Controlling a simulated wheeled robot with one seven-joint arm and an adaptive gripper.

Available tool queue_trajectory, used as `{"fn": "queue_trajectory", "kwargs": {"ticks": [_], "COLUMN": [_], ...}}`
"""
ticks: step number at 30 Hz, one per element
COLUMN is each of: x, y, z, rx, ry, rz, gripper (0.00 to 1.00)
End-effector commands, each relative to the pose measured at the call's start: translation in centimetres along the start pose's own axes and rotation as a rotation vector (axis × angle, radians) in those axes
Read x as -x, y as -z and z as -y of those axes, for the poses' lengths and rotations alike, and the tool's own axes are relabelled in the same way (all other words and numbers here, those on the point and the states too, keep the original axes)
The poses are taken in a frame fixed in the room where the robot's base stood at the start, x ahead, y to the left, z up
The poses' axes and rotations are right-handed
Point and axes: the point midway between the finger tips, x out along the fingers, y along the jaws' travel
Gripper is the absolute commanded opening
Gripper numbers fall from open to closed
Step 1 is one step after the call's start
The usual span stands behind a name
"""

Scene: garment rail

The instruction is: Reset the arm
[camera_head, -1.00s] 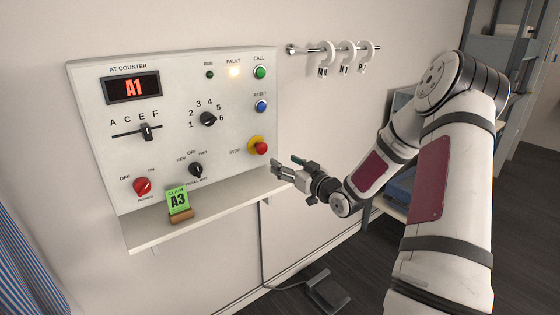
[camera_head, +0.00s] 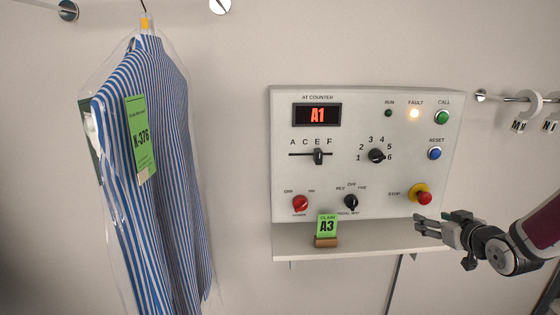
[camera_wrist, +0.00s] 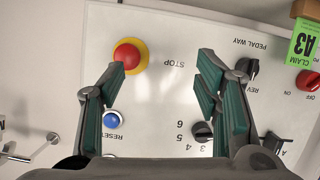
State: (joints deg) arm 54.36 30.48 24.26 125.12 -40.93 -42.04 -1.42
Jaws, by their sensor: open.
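My gripper (camera_head: 428,226) is open and empty at the lower right of the control panel (camera_head: 285,170), just in front of the shelf's right part and below the red STOP button. In the wrist view its two green-padded fingers (camera_wrist: 165,92) stand apart before the panel, which appears upside down. The red STOP button (camera_wrist: 127,55) on its yellow collar shows near the left finger, with the blue RESET button (camera_wrist: 111,119) close by. I cannot see any contact with the panel. My arm reaches in from the right edge of the head view.
A shelf (camera_head: 300,240) below the panel holds a green A3 claim card (camera_head: 327,224) in a wooden stand. A bagged striped shirt (camera_head: 165,150) tagged K-376 hangs at left. A rail (camera_head: 500,98) with tagged rings is at right. The display (camera_head: 317,115) reads A1; the FAULT lamp (camera_head: 415,113) glows.

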Motion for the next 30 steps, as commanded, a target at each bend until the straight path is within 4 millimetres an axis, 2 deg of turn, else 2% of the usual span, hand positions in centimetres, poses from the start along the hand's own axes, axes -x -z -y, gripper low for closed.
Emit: {"fn": "queue_trajectory", "kwargs": {"ticks": [1,5,8,11,17,23,27,30], "x": [0.6,2.8,5.3,8.3,15.4,23.6,29.3,32.7], "y": [1.1,2.5,3.6,4.7,6.0,5.7,4.5,3.4], "z": [1.1,3.2,4.7,6.4,10.1,14.6,18.0,20.1], "rx": [0.036,0.087,0.11,0.118,0.086,0.006,-0.062,-0.102], "ry": [-0.007,-0.045,-0.079,-0.111,-0.156,-0.143,-0.087,-0.036], "rz": [0.051,0.193,0.287,0.37,0.509,0.627,0.704,0.752], "gripper": [0.57,0.57,0.57,0.57,0.57,0.57,0.57,0.57]}}
